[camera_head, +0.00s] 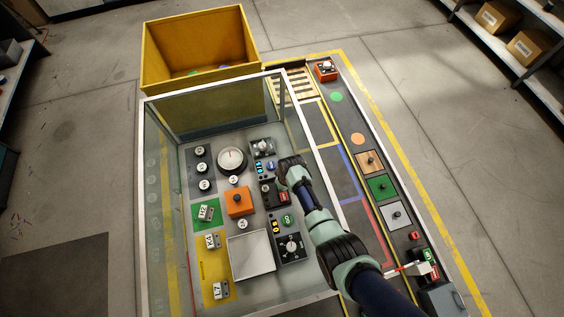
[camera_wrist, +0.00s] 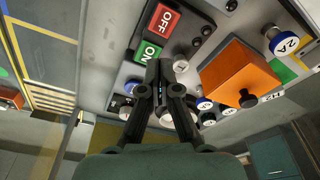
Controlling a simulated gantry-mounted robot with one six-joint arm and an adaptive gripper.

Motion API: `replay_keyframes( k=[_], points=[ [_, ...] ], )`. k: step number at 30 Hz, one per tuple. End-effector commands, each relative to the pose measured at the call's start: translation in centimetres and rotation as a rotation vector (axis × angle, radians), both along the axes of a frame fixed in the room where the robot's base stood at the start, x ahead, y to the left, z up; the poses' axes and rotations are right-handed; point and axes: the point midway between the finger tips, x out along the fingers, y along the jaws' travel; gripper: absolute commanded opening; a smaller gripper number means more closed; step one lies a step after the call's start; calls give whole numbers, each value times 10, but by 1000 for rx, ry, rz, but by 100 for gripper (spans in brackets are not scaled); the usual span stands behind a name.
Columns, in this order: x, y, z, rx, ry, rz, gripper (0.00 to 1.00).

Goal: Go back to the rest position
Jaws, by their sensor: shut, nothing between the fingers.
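My gripper (camera_wrist: 159,88) shows in the wrist view, its two dark fingers together over the panel with nothing between them. In the head view my arm reaches in from the lower right over the bench, and its fingertips are hidden behind my wrist. Near the fingers in the wrist view are a red OFF button (camera_wrist: 167,20) and a green ON button (camera_wrist: 149,52). An orange block with a dark knob (camera_wrist: 238,75) lies to their right. It also shows in the head view as an orange box (camera_head: 238,203). I cannot tell whether the fingers touch anything.
Clear walls (camera_head: 165,215) enclose the panel. A yellow bin (camera_head: 201,48) stands behind it. A strip on the right carries orange, green and grey knobbed plates (camera_head: 381,187) and a red box (camera_head: 325,70). Shelves with cartons (camera_head: 497,17) stand at the upper right. Floor beyond is open.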

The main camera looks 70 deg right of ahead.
Motion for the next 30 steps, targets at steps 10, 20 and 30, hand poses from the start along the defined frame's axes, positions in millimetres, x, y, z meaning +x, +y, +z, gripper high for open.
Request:
replay_keyframes(
  k=[10,20,30],
  points=[
    [0,0,-1,0,0,0,0],
    [46,14,53,-70,-65,52,0],
    [173,155,288,-255,-428,240,0]
  ],
)
